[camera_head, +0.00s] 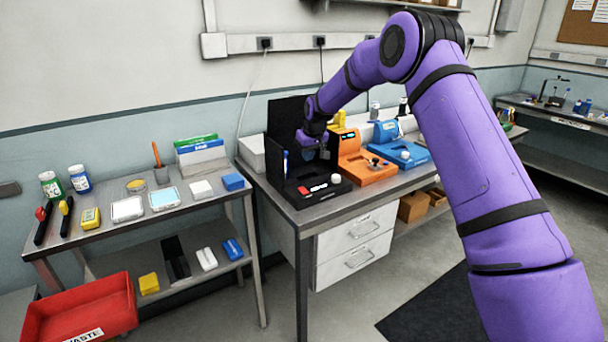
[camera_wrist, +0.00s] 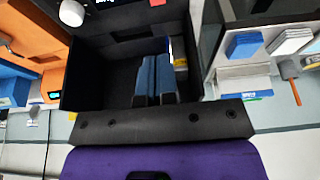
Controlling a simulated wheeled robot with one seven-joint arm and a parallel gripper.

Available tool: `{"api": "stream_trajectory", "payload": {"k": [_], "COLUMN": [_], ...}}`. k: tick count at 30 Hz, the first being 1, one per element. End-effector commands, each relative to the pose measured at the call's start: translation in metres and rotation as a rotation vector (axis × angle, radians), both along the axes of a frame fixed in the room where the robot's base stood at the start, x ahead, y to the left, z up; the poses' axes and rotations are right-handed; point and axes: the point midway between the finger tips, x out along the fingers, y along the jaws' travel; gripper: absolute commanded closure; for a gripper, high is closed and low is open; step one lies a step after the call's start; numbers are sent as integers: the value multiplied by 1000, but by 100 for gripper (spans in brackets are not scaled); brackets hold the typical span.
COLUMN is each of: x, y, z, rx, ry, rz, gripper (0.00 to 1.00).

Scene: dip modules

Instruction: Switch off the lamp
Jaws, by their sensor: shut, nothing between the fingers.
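A black box-like module (camera_head: 318,196) with tall dark walls stands at the left end of the workbench. On its low front panel are a red switch part (camera_head: 303,190) and a white round knob (camera_head: 336,178). The wrist view shows the knob (camera_wrist: 72,13) and the red part (camera_wrist: 157,2) at the top edge. A slim blue-white upright piece (camera_head: 285,163) is inside the module. No part is clearly recognisable as a lamp. My gripper (camera_head: 322,154) is shut and empty, inside or just above the module's walled space, behind the front panel; its fingers (camera_wrist: 155,82) show in the wrist view.
An orange module (camera_head: 368,172) and a blue module (camera_head: 402,153) stand to the right on the bench (camera_head: 300,218). A side table (camera_head: 95,228) at left holds bottles, trays and boxes. A red waste bin (camera_head: 80,308) is at lower left.

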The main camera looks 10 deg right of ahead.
Motion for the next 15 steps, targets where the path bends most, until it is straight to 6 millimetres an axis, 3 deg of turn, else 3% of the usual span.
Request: {"api": "stream_trajectory", "payload": {"k": [15], "x": [27], "y": [9], "z": [-82], "rx": [0], "ry": [2], "rz": [0], "gripper": [100]}}
